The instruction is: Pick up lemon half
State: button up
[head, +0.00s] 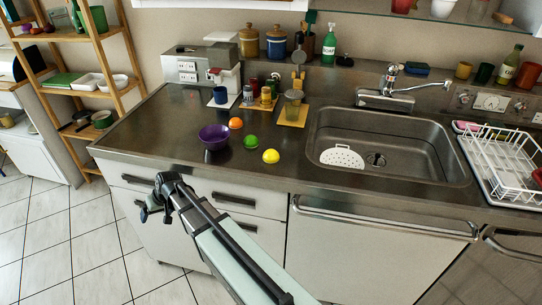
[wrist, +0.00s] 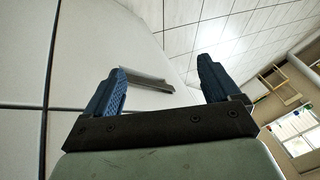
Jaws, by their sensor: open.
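The lemon half (head: 270,156) is a small bright yellow round piece on the steel counter (head: 330,195), near its front edge. It lies to the right of a purple bowl (head: 214,137), with a green lime-like piece (head: 250,141) and an orange piece (head: 236,123) close by. My gripper (head: 148,208) is in front of the white drawers, below the counter edge and to the left of the lemon half. In the wrist view my gripper (wrist: 160,82) has its two blue fingers wide apart with nothing held. The lemon half is not in the wrist view.
A drawer handle (wrist: 147,80) shows beyond the fingers in the wrist view. The sink (head: 390,145) is to the right of the fruit, with a white dish rack (head: 500,165) beyond. Cups and jars stand behind. The counter right of the lemon half is clear up to the sink.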

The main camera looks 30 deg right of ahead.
jog(key=w+a+r+t+y, duration=0.1)
jog(key=w+a+r+t, duration=0.2)
jog(key=r, duration=0.7)
jog(key=w+a+r+y, duration=0.1)
jog(key=w+a+r, duration=0.3)
jog(key=r, duration=0.6)
jog(key=w+d+r+n, duration=0.1)
jog(key=w+d+r, duration=0.1)
jog(key=d+r, duration=0.3)
jog(key=s+d+r+g+h, duration=0.1)
jog(key=s+d+r+h, duration=0.3)
jog(key=d, duration=0.9)
jog(key=s+d+r+y, duration=0.15)
jog(key=s+d, duration=0.45)
jog(key=d, duration=0.6)
jog(key=g+h, duration=0.2)
jog(key=h, duration=0.1)
send_over(272, 152)
jog(key=s, duration=0.1)
jog(key=f, duration=0.4)
jog(key=shift+a, duration=0.2)
jog(key=shift+s+d+x, duration=0.1)
jog(key=shift+x, duration=0.75)
jog(key=shift+s+d+x, duration=0.1)
jog(key=shift+d+x, duration=0.05)
jog(key=shift+x, duration=0.7)
jog(key=shift+s+d+x, duration=0.1)
jog(key=shift+s+x, duration=0.05)
jog(key=shift+x, duration=0.7)
jog(key=shift+f, duration=0.15)
